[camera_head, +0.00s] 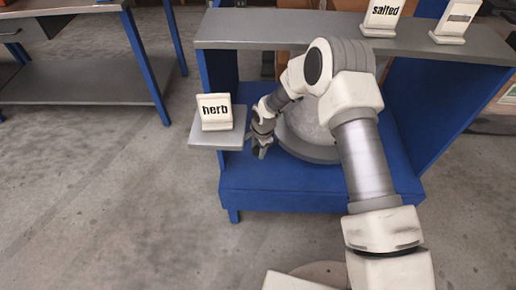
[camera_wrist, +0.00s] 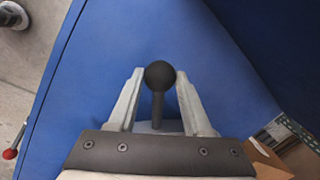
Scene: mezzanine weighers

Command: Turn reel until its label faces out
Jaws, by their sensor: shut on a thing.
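A grey round reel (camera_head: 316,152) sits on the blue stand (camera_head: 285,190), under the grey upper shelf. My arm hides much of its right side, and I see no label on the part that shows. My gripper (camera_head: 260,150) is at the left edge of the reel, pointing down. In the wrist view my gripper (camera_wrist: 158,80) is shut on a black ball knob (camera_wrist: 159,74) on a short dark stem. A pale surface shows at the stem's foot; I cannot tell if it is part of the reel.
A "herb" sign (camera_head: 214,111) stands on a small grey side shelf (camera_head: 204,137), close left of my gripper. A "salted" sign (camera_head: 382,14) and another sign (camera_head: 454,20) stand on the upper shelf (camera_head: 262,28). A blue-legged bench (camera_head: 90,80) is at left. Front floor is clear.

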